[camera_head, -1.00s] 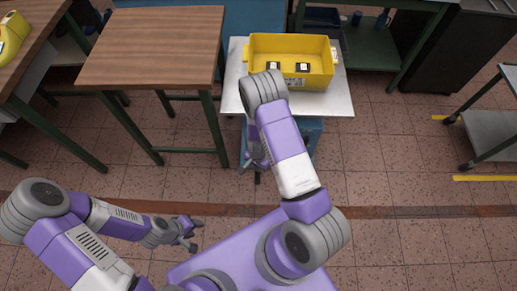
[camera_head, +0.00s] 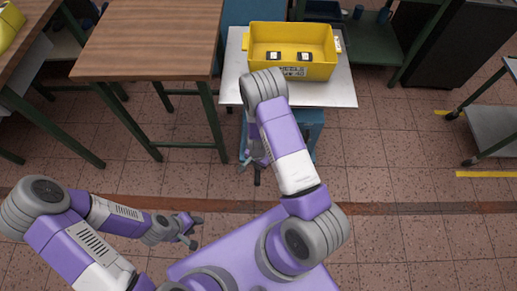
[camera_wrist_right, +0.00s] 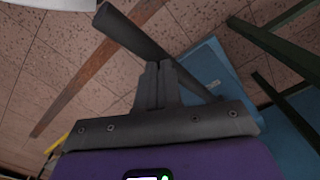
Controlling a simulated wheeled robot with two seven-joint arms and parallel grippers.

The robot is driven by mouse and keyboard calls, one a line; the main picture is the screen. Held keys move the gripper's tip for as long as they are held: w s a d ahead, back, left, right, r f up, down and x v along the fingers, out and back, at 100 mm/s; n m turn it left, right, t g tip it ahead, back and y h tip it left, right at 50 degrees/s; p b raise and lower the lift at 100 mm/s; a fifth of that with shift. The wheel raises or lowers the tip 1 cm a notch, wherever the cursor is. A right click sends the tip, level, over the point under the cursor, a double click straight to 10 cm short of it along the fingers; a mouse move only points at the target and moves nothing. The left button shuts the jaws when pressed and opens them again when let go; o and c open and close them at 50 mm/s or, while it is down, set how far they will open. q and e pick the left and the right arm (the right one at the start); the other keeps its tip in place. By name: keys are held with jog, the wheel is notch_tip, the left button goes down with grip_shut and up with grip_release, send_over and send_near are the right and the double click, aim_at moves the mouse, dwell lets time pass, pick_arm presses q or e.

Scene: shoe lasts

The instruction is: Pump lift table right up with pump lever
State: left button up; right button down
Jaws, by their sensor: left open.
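The lift table has a pale top (camera_head: 342,92) and a blue base (camera_head: 306,128), standing ahead of me. Its pump lever is a dark bar; its end (camera_head: 257,180) shows below my right gripper (camera_head: 254,160) in the head view. In the right wrist view the lever (camera_wrist_right: 130,32) runs diagonally past the fingertips. My right forearm hides part of the base in the head view. My left gripper (camera_head: 195,231) is open and empty over the floor at lower left.
A yellow crate (camera_head: 333,69) with dark items inside sits on the lift table. A wooden table (camera_head: 150,40) stands close on its left. A grey cart (camera_head: 495,130) is at the right. The tiled floor between lift table and cart is clear.

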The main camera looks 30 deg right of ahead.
jog(key=f+b, duration=0.1)
jog(key=f, duration=0.1)
jog(key=s+f+b, duration=0.1)
jog(key=f+b, duration=0.1)
jog(key=f, duration=0.1)
jog(key=a+f+b, duration=0.1)
jog(key=f+b, duration=0.1)
jog(key=shift+s+f, duration=0.15)
jog(key=shift+s, duration=0.25)
jog(key=shift+a+f, duration=0.1)
jog(key=r+p, duration=0.3)
jog(key=w+d+r+p, duration=0.1)
jog(key=r+p, duration=0.2)
jog(key=r, duration=0.1)
jog(key=w+r+p, duration=0.1)
jog(key=r+p, duration=0.2)
jog(key=r, duration=0.1)
jog(key=shift+d+r, duration=0.15)
jog(key=shift+r, duration=0.1)
jog(key=shift+f, duration=0.25)
